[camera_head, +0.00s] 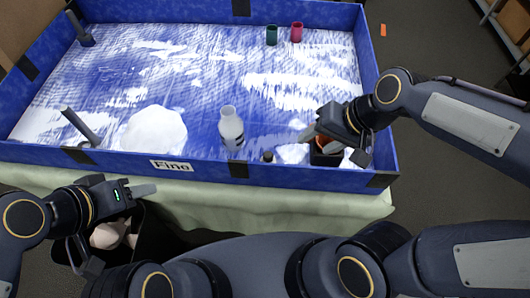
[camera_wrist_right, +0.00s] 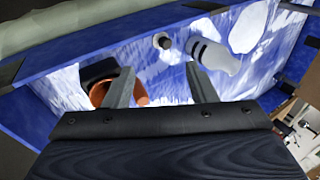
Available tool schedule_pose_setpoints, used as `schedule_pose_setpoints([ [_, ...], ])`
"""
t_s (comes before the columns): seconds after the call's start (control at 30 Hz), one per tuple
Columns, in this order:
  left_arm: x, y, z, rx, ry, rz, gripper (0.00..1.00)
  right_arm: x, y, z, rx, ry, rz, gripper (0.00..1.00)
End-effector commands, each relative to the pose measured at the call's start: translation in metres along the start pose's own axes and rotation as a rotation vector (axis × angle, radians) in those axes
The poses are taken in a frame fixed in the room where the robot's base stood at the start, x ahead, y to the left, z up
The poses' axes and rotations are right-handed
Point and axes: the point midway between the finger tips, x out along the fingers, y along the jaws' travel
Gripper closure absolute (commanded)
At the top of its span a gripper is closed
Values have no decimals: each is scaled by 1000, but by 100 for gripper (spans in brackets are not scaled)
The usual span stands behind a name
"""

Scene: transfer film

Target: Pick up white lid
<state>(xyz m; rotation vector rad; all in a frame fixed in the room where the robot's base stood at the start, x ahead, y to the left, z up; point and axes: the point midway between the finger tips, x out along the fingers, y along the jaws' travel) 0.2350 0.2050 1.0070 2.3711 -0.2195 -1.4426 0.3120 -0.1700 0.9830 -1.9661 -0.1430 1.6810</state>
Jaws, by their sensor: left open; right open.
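A white, flat, roughly round piece with a faceted edge (camera_head: 153,130) lies at the left front of the blue tray (camera_head: 200,168). It also shows at the top of the right wrist view (camera_wrist_right: 248,25). I cannot tell whether it is the lid; no other clear lid shows. A pale bottle (camera_head: 230,130) stands right of it and also shows in the wrist view (camera_wrist_right: 213,56). My right gripper (camera_head: 333,147) is open and empty over the tray's front right, above a dark box with an orange-brown item (camera_head: 322,143). My left gripper (camera_head: 120,230) is open outside the front wall.
A small dark-capped item (camera_head: 267,157) stands right of the bottle. A green cup (camera_head: 271,35) and a red cup (camera_head: 296,32) stand at the back. Dark posts rise at the tray's left. A dark container with a pale item (camera_head: 108,235) lies below my left gripper. The tray's middle is open.

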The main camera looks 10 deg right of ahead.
Motion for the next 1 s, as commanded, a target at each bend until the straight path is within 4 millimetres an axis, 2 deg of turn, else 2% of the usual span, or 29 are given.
schedule_pose_setpoints([
  [0.03, -4, 2, -2, 0, 0, 0, 54, 15, -10, -8, 28, -47, 35, 49],
  [0.2, -9, 4, -5, 0, 0, 0, 54, 69, -30, -29, 136, -116, 183, 49],
  [0.3, -12, 6, -6, 0, 0, 0, 54, 102, -38, -37, 178, -112, 288, 49],
  [0.43, -15, 7, -8, 0, 0, 0, 54, 135, -44, -44, 207, -75, 401, 49],
  [0.5, -16, 7, -8, 0, 0, 0, 54, 148, -46, -46, 215, -53, 443, 49],
  [0.67, -17, 8, -8, 0, 0, 0, 54, 163, -46, -50, 224, -22, 487, 49],
  [1.0, -17, 8, -8, 0, 0, 0, 54, 196, -30, -46, 225, -21, 492, 49],
])
